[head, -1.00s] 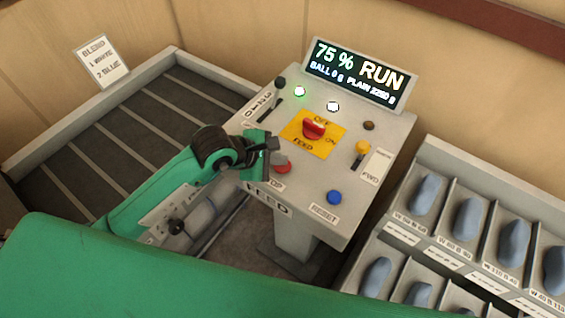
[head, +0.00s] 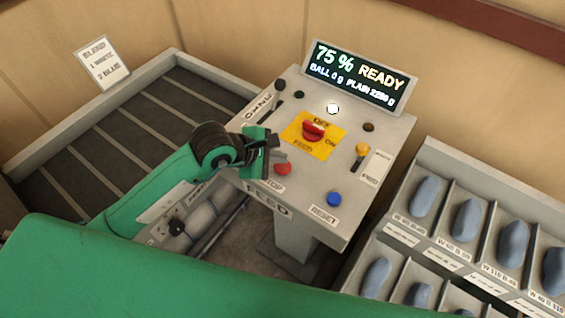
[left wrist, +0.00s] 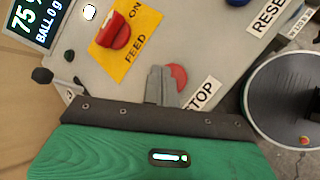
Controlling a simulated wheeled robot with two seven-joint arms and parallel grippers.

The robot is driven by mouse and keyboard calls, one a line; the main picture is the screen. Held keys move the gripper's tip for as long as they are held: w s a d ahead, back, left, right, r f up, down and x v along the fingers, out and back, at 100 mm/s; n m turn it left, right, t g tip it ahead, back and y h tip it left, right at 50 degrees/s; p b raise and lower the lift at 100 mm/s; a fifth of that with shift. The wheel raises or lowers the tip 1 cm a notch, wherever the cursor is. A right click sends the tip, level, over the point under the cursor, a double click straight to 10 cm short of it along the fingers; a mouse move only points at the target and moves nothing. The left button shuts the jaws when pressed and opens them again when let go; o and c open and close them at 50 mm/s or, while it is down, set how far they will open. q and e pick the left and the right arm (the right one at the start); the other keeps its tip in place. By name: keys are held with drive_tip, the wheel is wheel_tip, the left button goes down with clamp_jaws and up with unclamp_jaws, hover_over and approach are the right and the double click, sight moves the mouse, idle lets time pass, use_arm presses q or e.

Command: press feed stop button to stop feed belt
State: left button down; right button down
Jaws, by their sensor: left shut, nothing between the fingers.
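The red stop button (head: 283,169) sits on the front left of the grey control panel (head: 310,184), beside a label partly hidden by my gripper. My left gripper (head: 270,158) is shut and empty, just left of the button. In the left wrist view the shut fingers (left wrist: 160,86) lie beside the red stop button (left wrist: 178,77) and overlap its edge; I cannot tell whether they touch it. The display (head: 361,76) reads "75 % READY", and the green lamp position (head: 299,94) is dark. My right gripper is not in view.
The panel also carries a red rotary feed switch (head: 313,131) on a yellow plate, a blue reset button (head: 334,198) and a yellow-knobbed lever (head: 362,149). A dark slatted belt (head: 120,120) lies left. Bins with blue-grey pieces (head: 467,220) stand right.

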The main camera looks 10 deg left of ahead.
sight(279, 168)
use_arm(q)
drive_tip(key=shift+r+p, duration=1.25)
drive_tip(key=shift+r, duration=1.25)
drive_tip(key=shift+d, duration=0.1)
